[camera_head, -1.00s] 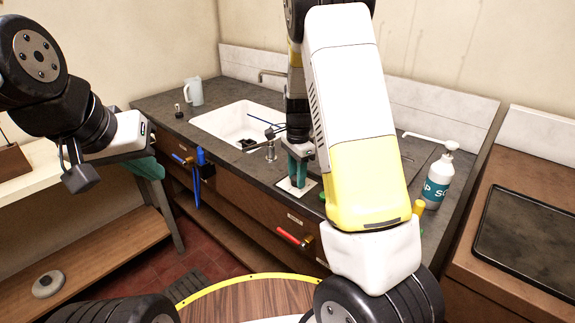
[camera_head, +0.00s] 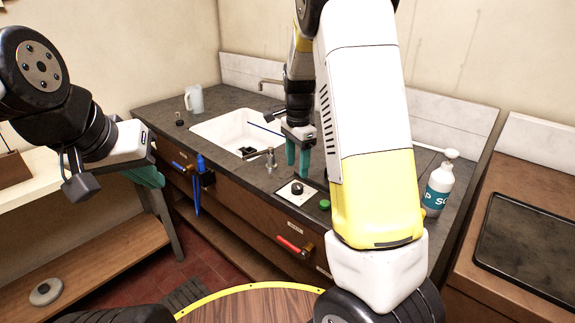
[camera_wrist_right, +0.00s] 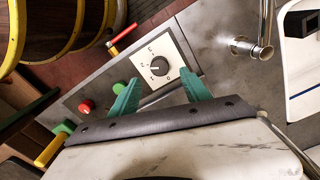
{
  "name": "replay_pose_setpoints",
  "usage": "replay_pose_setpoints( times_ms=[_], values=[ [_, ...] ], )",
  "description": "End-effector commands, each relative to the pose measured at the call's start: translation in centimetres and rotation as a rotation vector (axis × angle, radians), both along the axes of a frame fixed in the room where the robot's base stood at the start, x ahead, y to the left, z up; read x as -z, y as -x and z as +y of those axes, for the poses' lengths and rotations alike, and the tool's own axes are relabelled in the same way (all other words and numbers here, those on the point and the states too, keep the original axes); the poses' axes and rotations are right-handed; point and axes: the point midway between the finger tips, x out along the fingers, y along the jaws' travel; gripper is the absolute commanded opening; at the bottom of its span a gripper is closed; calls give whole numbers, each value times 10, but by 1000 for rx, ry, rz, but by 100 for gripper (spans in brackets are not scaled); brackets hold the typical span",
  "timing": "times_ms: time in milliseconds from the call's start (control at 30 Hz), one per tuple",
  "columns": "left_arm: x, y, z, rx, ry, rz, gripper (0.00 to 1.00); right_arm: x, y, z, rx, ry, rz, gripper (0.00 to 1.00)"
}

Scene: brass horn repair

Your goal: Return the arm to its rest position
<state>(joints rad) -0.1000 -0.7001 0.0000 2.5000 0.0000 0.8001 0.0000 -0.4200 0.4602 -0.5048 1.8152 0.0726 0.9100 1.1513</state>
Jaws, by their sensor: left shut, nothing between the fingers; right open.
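My right gripper (camera_head: 297,156) has green fingers pointing down, spread apart with nothing between them. It hangs above the counter, clear of the black dial knob (camera_head: 297,188) on its white plate (camera_head: 286,196). In the right wrist view, the open fingers (camera_wrist_right: 155,88) show with the dial knob (camera_wrist_right: 159,67) beyond them. My left gripper (camera_head: 150,177) is at the left, its green fingers shut and empty, partly hidden behind its wrist. It is in front of the counter's left end, near the side bench.
The counter holds a sink (camera_head: 232,130), faucet (camera_head: 270,84), small tap (camera_head: 264,157), pitcher (camera_head: 194,99) and soap bottle (camera_head: 438,187). A red-handled valve (camera_head: 290,245) and blue handle (camera_head: 199,165) stick out from its front. A round wooden top (camera_head: 262,305) lies close below.

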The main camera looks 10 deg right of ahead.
Motion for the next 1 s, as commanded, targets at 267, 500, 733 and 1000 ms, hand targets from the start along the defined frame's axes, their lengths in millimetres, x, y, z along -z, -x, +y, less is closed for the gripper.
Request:
replay_pose_setpoints(
  times_ms=[267, 500, 733, 1000],
  values=[
    [0, 0, 0, 0, 0, 0, 0, -5, 0, 0, 1, 0, 1, 56],
    [0, 0, 0, 0, 0, 0, 0, -18, 8, 0, -42, -27, -20, 56],
    [0, 0, 0, 0, 0, 0, 0, -78, 59, 6, -318, -126, -155, 56],
    [0, 0, 0, 0, 0, 0, 0, -139, 142, 14, -738, -105, -381, 56]
  ],
)
